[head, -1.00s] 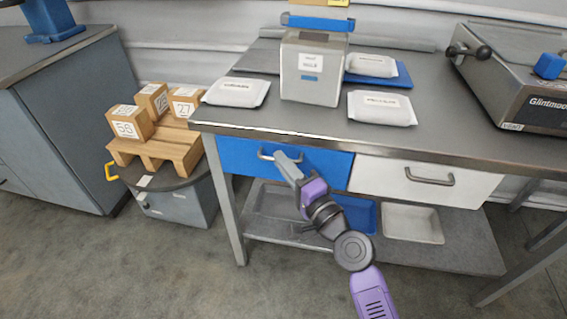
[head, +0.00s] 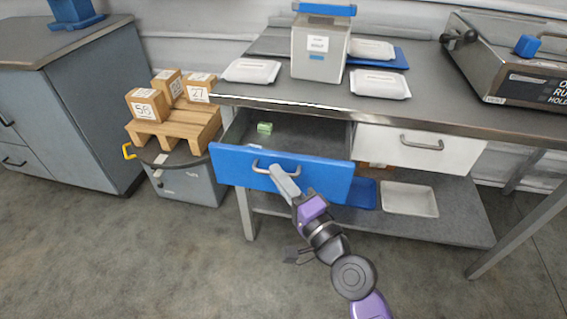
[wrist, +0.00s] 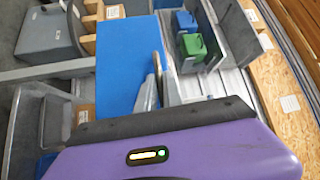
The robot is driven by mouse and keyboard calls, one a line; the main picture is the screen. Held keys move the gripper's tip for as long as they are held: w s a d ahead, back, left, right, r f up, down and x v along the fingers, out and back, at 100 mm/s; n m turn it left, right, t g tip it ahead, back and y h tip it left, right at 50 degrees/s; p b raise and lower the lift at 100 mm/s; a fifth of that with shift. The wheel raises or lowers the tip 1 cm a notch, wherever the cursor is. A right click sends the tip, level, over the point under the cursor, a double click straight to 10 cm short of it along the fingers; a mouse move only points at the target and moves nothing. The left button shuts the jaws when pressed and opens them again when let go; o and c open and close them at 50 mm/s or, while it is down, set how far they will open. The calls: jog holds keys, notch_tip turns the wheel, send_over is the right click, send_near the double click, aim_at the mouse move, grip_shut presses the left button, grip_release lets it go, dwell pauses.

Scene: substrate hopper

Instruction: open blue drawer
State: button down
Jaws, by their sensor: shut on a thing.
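The blue drawer (head: 318,181) is pulled part way out of the bench, and its inside shows behind the blue front. A small green item (head: 264,128) lies in its back left part. My gripper (head: 276,171) is shut on the drawer's grey bar handle (head: 262,166). In the wrist view the blue front (wrist: 120,75) stands beside the gripper fingers (wrist: 157,85), and green (wrist: 194,47) and blue (wrist: 186,21) items show inside the drawer. The handle part between the fingers is mostly hidden.
A white drawer (head: 415,148) is shut to the right. A lower shelf (head: 445,215) holds a white tray (head: 409,199) and a blue tray (head: 362,193). A pallet with numbered boxes (head: 175,127) stands close on the left. The floor in front is free.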

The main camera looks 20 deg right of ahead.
jog(key=s+a, duration=0.4)
jog(key=s, duration=0.1)
jog(key=shift+s+p, duration=0.3)
jog(key=shift+p, duration=0.05)
jog(key=c, duration=1.5)
grip_release()
jog(key=b+v, duration=0.2)
jog(key=v, duration=0.5)
jog(key=shift+s+b, duration=0.4)
jog(key=shift+d+f, duration=0.1)
